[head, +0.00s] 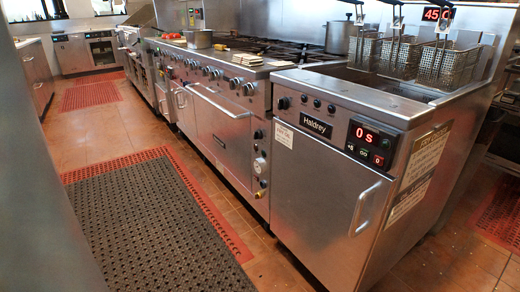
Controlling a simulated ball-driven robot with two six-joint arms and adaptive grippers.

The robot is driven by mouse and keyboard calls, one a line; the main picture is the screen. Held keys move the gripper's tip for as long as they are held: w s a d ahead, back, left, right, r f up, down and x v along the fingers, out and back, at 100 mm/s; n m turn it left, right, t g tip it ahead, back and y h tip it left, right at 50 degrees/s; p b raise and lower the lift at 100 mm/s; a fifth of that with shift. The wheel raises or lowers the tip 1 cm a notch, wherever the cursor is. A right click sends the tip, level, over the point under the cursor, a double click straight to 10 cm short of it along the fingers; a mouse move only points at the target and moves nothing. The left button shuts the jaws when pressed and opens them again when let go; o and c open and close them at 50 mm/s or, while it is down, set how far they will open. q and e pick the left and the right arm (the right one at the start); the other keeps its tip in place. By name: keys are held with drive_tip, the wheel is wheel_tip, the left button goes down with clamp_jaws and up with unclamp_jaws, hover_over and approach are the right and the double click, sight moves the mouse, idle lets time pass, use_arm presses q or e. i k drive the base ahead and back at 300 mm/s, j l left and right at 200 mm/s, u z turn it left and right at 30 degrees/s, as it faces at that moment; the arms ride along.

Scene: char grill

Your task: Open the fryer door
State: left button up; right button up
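The fryer (350,110) is a stainless steel unit at the right, with a "Haldrey" label and a red "0 S" display on its front panel. Its door (315,195) is a flat steel panel below the controls and looks shut. The door's handle (364,209) is a vertical silver bar near the door's right edge. Neither of my grippers shows in the head view.
Fry baskets (449,67) hang over the fryer's top. A range with an oven door (221,136) adjoins it at the left. Black mats (160,230) with red edging lie on the brown tile floor in front. A blurred grey surface fills the left edge.

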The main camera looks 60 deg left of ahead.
sight(329, 206)
drive_tip(key=u, duration=1.35)
